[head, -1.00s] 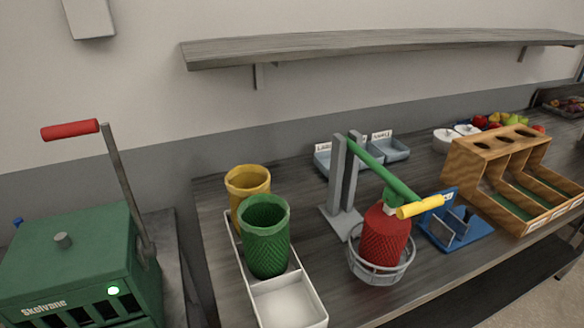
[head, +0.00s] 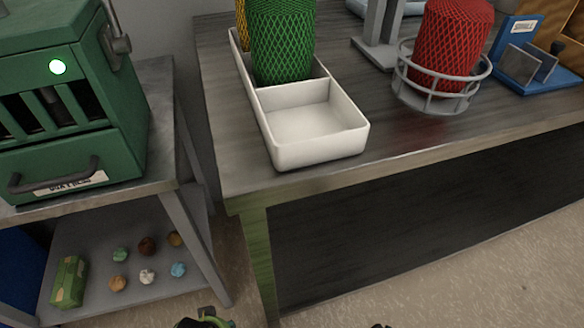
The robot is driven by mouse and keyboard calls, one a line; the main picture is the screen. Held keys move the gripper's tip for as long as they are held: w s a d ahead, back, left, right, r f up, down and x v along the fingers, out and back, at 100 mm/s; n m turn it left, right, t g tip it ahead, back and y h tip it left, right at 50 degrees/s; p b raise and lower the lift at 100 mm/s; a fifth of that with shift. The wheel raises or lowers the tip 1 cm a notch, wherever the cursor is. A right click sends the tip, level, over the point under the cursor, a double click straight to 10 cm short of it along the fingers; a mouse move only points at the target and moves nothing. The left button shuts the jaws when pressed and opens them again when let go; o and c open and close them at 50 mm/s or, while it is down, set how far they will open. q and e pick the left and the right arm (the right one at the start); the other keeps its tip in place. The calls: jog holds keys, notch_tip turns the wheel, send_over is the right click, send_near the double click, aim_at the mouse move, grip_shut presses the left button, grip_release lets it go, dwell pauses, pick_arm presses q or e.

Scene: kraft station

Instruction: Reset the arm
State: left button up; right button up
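A small part of my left gripper (head: 205,319) shows at the bottom edge, dark with a bit of green, low over the floor in front of the tables. Most of it is cut off, so I cannot tell its opening. A tiny dark tip at the bottom edge, right of the middle, seems to be my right gripper (head: 380,326). Its fingers are out of the picture. I see nothing held by either. Both appear well clear of the table fronts.
A green machine (head: 75,130) with a lit light stands at left, above a shelf (head: 205,265) with small coloured balls and a green box (head: 69,282).

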pick_arm(q)
jog(key=s+b+x, duration=0.2)
jog(key=b+x, duration=0.1)
jog(key=x, duration=0.4)
pick_arm(e)
jog(key=s+x, duration=0.2)
jog(key=x, duration=0.5)
pick_arm(q)
jog(key=s+a+r+g+p, duration=0.1)
jog(key=s+r+p, duration=0.1)
jog(key=s+p, duration=0.7)
jog(key=s+a+r+p, duration=0.2)
jog(key=s+p, duration=0.7)
jog(key=p, duration=0.5)
jog(key=shift+g, duration=0.4)
pick_arm(e)
jog(key=s+d+r+g, duration=0.1)
jog(key=s+r, duration=0.1)
jog(key=s, duration=0.7)
jog(key=s+d+r, duration=0.2)
jog(key=s, duration=0.7)
jog(key=shift+r+g, duration=0.2)
jog(key=shift+g, duration=0.2)
pick_arm(q)
jog(key=shift+a+r, duration=0.1)
jog(key=shift+r, duration=0.1)
pick_arm(e)
jog(key=shift+d, duration=0.1)
